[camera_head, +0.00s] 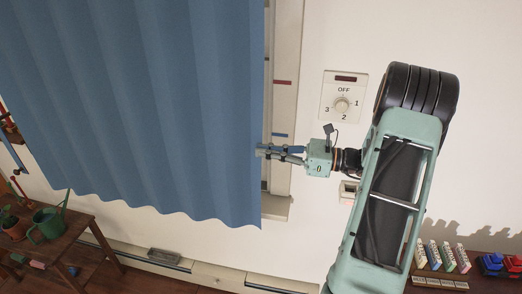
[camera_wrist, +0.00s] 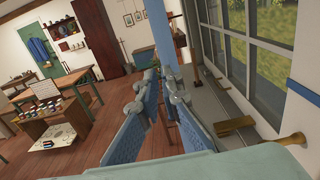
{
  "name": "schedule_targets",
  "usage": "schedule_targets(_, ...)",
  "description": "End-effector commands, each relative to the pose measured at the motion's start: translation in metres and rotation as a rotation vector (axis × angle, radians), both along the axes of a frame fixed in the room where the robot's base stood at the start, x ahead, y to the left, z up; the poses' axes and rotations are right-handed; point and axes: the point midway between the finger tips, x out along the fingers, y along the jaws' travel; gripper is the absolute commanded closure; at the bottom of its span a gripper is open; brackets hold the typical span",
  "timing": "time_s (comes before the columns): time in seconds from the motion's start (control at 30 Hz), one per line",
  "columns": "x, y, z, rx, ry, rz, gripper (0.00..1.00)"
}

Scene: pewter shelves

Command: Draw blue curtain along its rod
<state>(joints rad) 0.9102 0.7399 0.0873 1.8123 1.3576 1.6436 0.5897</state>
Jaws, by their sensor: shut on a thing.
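The blue curtain (camera_head: 150,100) hangs in wavy folds across the left half of the head view. Its right edge hangs over the window frame, and its rod is out of view. My gripper (camera_head: 262,151) reaches in from the right and is shut on the curtain's right edge, about two thirds of the way down. In the wrist view the curtain (camera_wrist: 160,30) shows as a narrow blue strip rising from between the fingertips of my gripper (camera_wrist: 158,75).
A dial panel (camera_head: 343,97) is on the wall above my gripper. A wooden table with a green watering can (camera_head: 48,222) stands at lower left. A shelf with small boxes (camera_head: 440,257) is at lower right. The wrist view shows window panes (camera_wrist: 265,60) at right.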

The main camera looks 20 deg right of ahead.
Motion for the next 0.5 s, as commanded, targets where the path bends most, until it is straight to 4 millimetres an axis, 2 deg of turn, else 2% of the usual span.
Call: schedule_targets(0.5,-0.0074,-0.0101,-0.0019,-0.001,0.004,-0.001,1.0)
